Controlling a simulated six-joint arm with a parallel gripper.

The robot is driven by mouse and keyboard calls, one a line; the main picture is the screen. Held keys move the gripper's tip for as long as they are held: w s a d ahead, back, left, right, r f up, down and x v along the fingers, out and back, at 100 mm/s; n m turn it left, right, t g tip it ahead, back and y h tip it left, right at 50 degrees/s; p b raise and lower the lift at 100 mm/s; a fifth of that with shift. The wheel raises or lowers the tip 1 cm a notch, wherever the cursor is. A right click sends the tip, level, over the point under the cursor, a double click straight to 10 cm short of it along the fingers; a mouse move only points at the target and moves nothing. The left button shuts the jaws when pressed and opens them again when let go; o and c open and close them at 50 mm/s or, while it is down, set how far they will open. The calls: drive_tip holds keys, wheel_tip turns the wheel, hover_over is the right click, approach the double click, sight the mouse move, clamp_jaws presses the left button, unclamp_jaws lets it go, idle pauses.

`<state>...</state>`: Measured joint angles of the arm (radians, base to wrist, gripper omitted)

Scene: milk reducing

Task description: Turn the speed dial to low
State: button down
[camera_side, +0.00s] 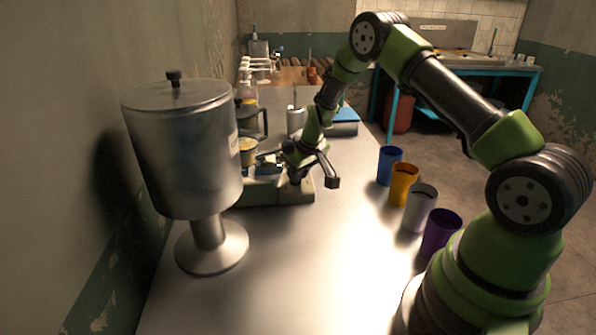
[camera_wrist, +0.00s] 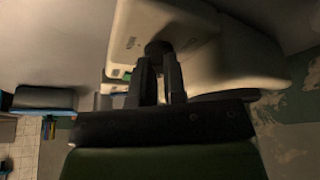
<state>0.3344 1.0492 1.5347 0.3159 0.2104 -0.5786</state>
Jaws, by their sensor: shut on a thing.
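The speed dial (camera_wrist: 158,47) is a small dark round knob on the front of a pale stirrer hotplate (camera_wrist: 205,45). My gripper (camera_wrist: 160,62) has its two dark fingers closed on the dial, one on each side. In the side view the hotplate (camera_side: 265,193) sits on the table with a small vessel (camera_side: 247,148) on top. There my gripper (camera_side: 296,178) reaches down to its front end and hides the dial. The dial's setting and the markings near it are too blurred to read.
A large metal tank (camera_side: 185,150) on a stand is at the left, close to the hotplate. Blue (camera_side: 389,165), orange (camera_side: 403,184), grey (camera_side: 420,206) and purple (camera_side: 440,233) cups line the table's right edge. A glass jug (camera_side: 250,120) is behind. The front middle of the table is clear.

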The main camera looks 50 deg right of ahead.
drive_tip(key=shift+m+h, duration=0.3)
drive_tip(key=shift+m, duration=0.3)
drive_tip(key=c, duration=1.2)
unclamp_jaws()
drive_tip(key=v, duration=1)
drive_tip(key=s+a+r+t, duration=0.1)
drive_tip(key=s+a+r, duration=0.3)
drive_tip(key=r, duration=0.5)
drive_tip(key=s+a+r+y, duration=0.1)
drive_tip(key=s+a+r, duration=0.1)
drive_tip(key=s, duration=0.4)
drive_tip(key=s+a+r+t+y, duration=0.1)
drive_tip(key=s+a+r, duration=0.2)
drive_tip(key=s+a, duration=0.2)
drive_tip(key=s+a+r+m+y, duration=0.1)
drive_tip(key=s+a+r, duration=0.2)
drive_tip(key=s, duration=0.4)
drive_tip(key=shift+s+a+r+t, duration=0.2)
drive_tip(key=shift+s+a+t, duration=0.1)
drive_tip(key=shift+a+t, duration=0.1)
